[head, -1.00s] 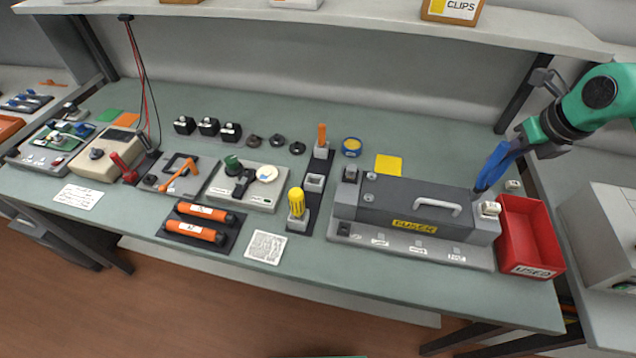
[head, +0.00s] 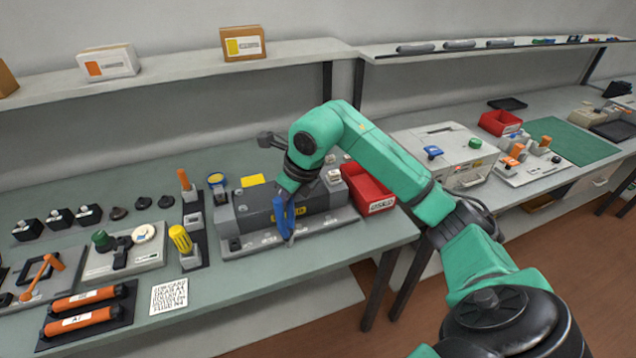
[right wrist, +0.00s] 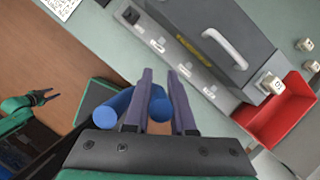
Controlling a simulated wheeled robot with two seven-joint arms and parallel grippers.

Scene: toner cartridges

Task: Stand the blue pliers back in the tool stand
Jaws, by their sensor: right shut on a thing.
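The blue pliers (head: 279,212) are in my right gripper (head: 286,190), hanging in front of the fuser unit in the head view. In the right wrist view, their two blue handles (right wrist: 117,108) show around the dark fingers of my right gripper (right wrist: 160,75). The tool stand (head: 203,248) is a black strip to the left. It holds a yellow-handled tool (head: 180,239) at the front and an orange-handled tool (head: 184,179) at the back, with a grey socket (head: 193,222) between them. My left gripper (right wrist: 50,96) shows only in the right wrist view, fingers apart and empty.
The grey fuser unit (head: 325,199) stands right of the tool stand, with a red bin (head: 369,187) beyond it. A printed card (head: 169,296) lies in front.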

